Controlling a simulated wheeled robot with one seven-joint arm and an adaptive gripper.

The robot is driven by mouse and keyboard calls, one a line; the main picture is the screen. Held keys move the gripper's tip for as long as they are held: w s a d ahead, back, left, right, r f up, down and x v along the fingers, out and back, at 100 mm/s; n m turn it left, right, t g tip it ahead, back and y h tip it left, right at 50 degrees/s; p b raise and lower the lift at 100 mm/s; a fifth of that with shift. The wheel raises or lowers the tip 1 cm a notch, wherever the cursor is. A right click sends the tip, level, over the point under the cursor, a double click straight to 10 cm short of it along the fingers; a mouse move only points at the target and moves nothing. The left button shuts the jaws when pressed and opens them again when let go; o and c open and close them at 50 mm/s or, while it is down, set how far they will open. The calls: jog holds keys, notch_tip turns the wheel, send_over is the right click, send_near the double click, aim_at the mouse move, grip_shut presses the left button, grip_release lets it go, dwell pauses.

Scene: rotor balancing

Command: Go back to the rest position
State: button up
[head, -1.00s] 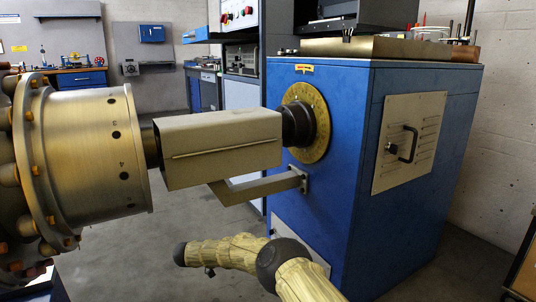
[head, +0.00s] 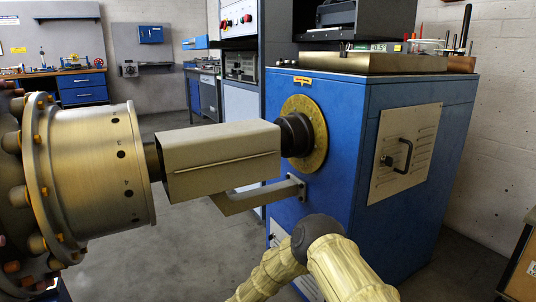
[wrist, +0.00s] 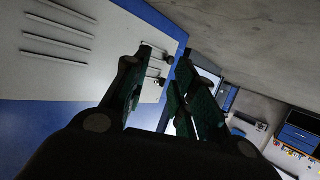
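My gripper (wrist: 162,82) shows in the wrist view with its two dark, green-padded fingers apart. Nothing is visible between them. Behind the fingers is a pale slotted panel (wrist: 95,45) on a blue cabinet face, apparently at some distance. In the head view my arm, in its yellow sleeve, bends at a dark joint at the bottom middle and runs down out of the frame. My gripper is not visible in that view.
The blue machine cabinet (head: 325,200) stands right of centre. A shaft guard (head: 215,157) joins the large metal rotor (head: 100,165) to its yellow dial (head: 317,145). A bracket (head: 250,197) juts out beneath. A workbench (head: 75,85) stands far left. Grey floor (head: 170,260) is open between.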

jog(key=s+d+f+n+g+y+p, duration=0.1)
jog(key=s+d+f, duration=0.1)
jog(key=s+d, duration=0.3)
jog(key=s+d+f+n+g+y+p, duration=0.1)
jog(key=s+d, duration=0.4)
jog(key=s, duration=0.8)
jog(key=s+d+f+n+g+y+p, duration=0.2)
jog(key=s+d+f+g+y, duration=0.1)
jog(key=s+d, duration=0.3)
jog(key=shift+s+f, duration=0.1)
jog(key=shift+s, duration=1.3)
jog(key=s+d+r+g+p, duration=0.1)
jog(key=s+d+r+g, duration=0.2)
jog(key=s, duration=0.7)
jog(key=s+d+r+g+p, duration=0.1)
jog(key=s+d+r+g, duration=0.3)
jog(key=s, duration=0.6)
jog(key=s+d+r+p, duration=0.2)
jog(key=s+d, duration=0.3)
jog(key=s, duration=0.5)
notch_tip(320, 180, up, 38)
jog(key=p, duration=3.7)
jog(key=shift+a+g+y+p, duration=0.2)
jog(key=shift+g+y+p, duration=0.1)
jog(key=shift+r, duration=0.1)
